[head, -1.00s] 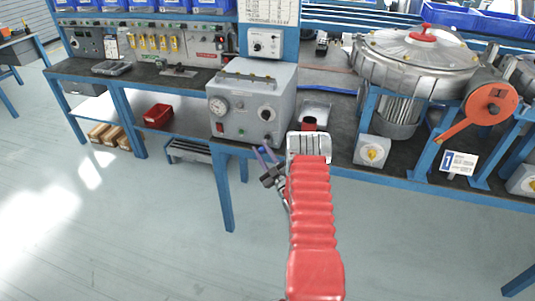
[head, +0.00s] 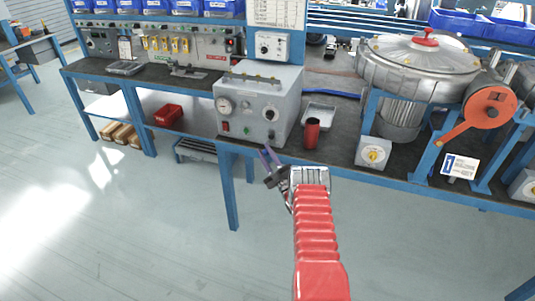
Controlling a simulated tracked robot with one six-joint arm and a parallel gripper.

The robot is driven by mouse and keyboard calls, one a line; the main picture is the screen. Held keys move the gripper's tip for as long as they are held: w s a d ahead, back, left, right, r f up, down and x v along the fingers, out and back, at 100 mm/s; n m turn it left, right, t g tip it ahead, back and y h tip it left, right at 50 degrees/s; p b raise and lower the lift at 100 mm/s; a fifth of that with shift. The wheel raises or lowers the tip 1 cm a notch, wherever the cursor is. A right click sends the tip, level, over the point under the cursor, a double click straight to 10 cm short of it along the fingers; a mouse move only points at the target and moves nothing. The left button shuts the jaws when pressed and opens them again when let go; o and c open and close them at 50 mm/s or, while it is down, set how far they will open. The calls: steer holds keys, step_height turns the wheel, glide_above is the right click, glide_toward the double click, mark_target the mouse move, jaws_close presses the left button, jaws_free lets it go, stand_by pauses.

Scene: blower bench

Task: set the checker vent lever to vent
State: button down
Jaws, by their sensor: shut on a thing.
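The checker (head: 240,125) is a grey box on the bench, with a round gauge on its front left and a black knob on its right. Its vent lever (head: 271,134) is a small dark part low on the front right, too small for me to read its setting. My gripper (head: 271,154) is at the lower right of the checker's front, pointing up at it. Its two slim bluish fingers meet the lever area and are shut on what appears to be the lever. The fingers partly hide the contact.
A red cylinder (head: 311,133) stands right of the checker, in front of a light tray (head: 319,113). The floor in front of the bench is clear.

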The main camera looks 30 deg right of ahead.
steer(key=shift+s+f, duration=0.1)
steer(key=shift+f, duration=0.35)
steer(key=c, duration=1.7)
jaws_free()
steer(key=shift+d, duration=0.1)
steer(key=shift+o, duration=1.3)
steer(key=shift+r, duration=0.1)
steer(key=v, duration=1.3)
steer(key=shift+s+f, duration=0.25)
steer(key=shift+s, duration=0.05)
